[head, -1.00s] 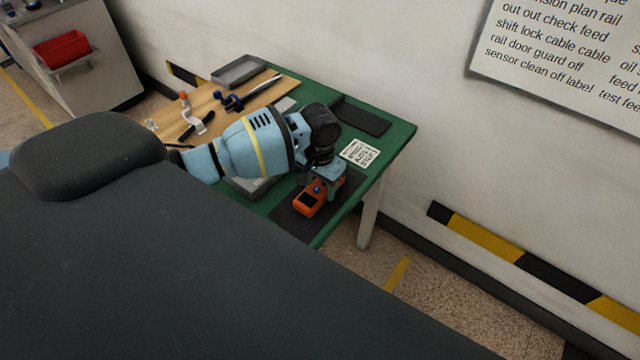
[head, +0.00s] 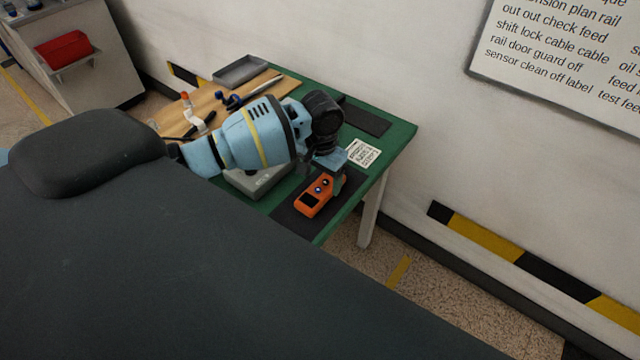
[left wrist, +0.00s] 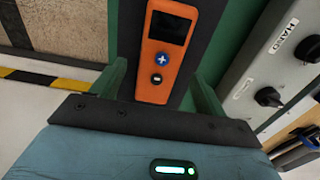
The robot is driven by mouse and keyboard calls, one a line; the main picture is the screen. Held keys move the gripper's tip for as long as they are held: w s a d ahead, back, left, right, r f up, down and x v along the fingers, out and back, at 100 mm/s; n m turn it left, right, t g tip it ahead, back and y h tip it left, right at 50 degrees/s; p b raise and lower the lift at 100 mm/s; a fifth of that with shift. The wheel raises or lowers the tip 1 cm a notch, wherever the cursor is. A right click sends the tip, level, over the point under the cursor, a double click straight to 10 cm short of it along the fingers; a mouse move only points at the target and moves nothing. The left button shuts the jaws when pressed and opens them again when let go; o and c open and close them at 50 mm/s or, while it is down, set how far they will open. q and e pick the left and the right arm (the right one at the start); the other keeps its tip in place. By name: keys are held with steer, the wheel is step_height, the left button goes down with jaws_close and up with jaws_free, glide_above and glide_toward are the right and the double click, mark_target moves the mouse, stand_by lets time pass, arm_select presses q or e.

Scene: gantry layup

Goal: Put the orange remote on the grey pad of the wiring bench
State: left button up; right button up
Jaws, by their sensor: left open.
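The orange remote (head: 312,204), with a dark screen and round buttons, lies flat on the dark grey pad (head: 288,223) near the front right of the green wiring bench (head: 400,133). My left gripper (head: 338,182) is open, just behind and above the remote's far end, and holds nothing. In the left wrist view, the remote (left wrist: 165,62) lies between and beyond the spread fingers of the gripper (left wrist: 160,88), and the pad (left wrist: 207,28) shows beside it. My right gripper is out of view.
A grey box with knobs (left wrist: 247,85) stands beside the pad. A white printed label (head: 362,153) and a second dark pad (head: 365,118) lie behind. A wooden board (head: 170,119) with tools and a grey tray (head: 240,71) are at the left. A wall stands behind the bench.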

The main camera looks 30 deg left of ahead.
mark_target(321, 188)
arm_select(q)
step_height(321, 188, up, 9)
steer(key=shift+p, duration=0.35)
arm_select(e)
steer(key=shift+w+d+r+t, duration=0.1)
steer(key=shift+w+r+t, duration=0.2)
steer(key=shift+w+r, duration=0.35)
